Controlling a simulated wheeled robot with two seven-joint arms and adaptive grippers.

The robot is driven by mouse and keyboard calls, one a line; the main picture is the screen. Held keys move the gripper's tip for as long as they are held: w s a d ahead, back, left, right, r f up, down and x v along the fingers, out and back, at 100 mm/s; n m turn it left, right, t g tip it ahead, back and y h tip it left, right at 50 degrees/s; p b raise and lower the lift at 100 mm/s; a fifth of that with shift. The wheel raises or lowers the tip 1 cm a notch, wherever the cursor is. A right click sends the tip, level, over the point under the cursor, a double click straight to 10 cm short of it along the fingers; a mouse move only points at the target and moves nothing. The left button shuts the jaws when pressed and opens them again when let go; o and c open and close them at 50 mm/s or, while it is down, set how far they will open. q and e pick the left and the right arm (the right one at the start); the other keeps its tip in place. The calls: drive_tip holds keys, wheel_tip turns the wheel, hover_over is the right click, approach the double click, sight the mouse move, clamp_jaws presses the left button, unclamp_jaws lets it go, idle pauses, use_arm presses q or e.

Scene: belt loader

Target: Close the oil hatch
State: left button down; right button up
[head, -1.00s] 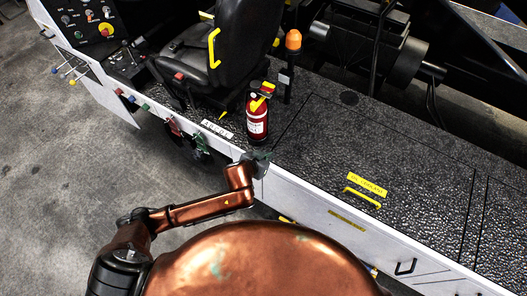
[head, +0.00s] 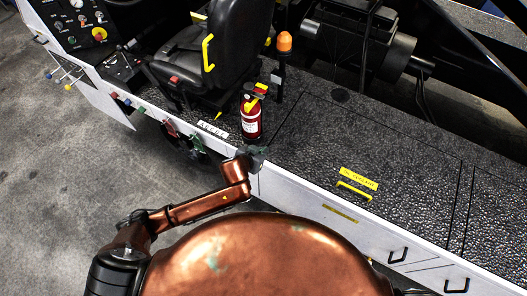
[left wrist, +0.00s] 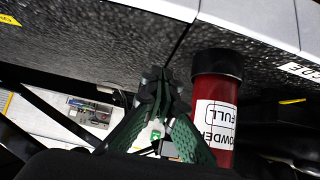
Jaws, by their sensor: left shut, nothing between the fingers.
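The oil hatch (head: 400,165) is a black textured panel in the deck, right of centre in the head view. It looks flush with the deck around it. It carries a yellow label (head: 359,178), whose print is too small to read surely, and a yellow handle (head: 354,191) near the front edge. My left gripper (head: 259,154) is at the deck's front edge, left of the handle and apart from it, near the fire extinguisher. In the left wrist view its fingers (left wrist: 156,88) are shut and empty. My right gripper is not in view.
A red fire extinguisher (head: 250,118) stands close to my left gripper; it also shows in the left wrist view (left wrist: 216,110). Behind it are an orange beacon (head: 284,42) and a black seat (head: 235,45). The deck right of the extinguisher is clear.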

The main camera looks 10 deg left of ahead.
use_arm(q)
drive_tip(key=s+a+r, duration=0.3)
drive_tip(key=s+a, duration=0.1)
drive_tip(key=s, duration=0.5)
drive_tip(key=shift+w, duration=0.1)
